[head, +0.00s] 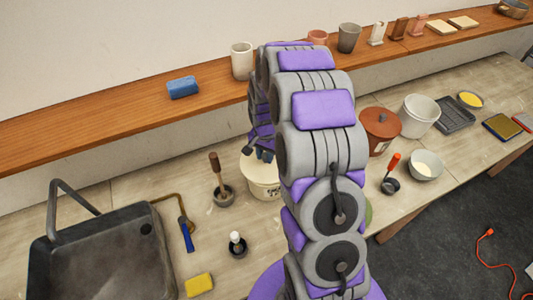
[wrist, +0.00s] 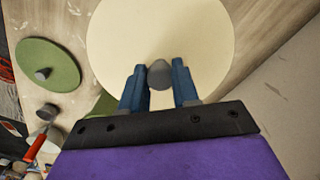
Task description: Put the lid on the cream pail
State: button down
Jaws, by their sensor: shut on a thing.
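The cream pail (head: 264,188), with dark lettering on its side, stands on the bench left of my arm. A round cream lid (wrist: 160,25) fills the upper middle of the wrist view. My gripper (wrist: 160,78) is shut on the lid's grey knob (wrist: 160,73), one blue finger on each side. In the head view my gripper (head: 263,153) is right above the pail's top. The arm hides the pail's right side. The lid covers the pail's mouth from above; I cannot tell whether it rests on the rim or hovers slightly above it.
A green lid (wrist: 47,66) lies on the bench. A lidded terracotta pot (head: 380,130) and a white bucket (head: 420,113) stand right of my arm. A bowl with a brush (head: 222,194) and a sink (head: 100,255) are left. The wooden shelf (head: 130,105) runs behind.

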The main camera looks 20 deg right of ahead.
jog(key=shift+a, duration=0.1)
jog(key=shift+d, duration=0.65)
jog(key=shift+f, duration=0.1)
jog(key=shift+a+f, duration=0.25)
jog(key=shift+a, duration=0.25)
jog(key=c, duration=1.3)
grip_release()
jog(key=o, duration=0.5)
jog(key=shift+d, duration=0.4)
jog(key=shift+o, duration=0.2)
jog(key=shift+a, duration=0.15)
jog(key=shift+r, duration=0.35)
notch_tip(320, 180, up, 16)
jog(key=p, duration=0.3)
jog(key=shift+r, duration=0.25)
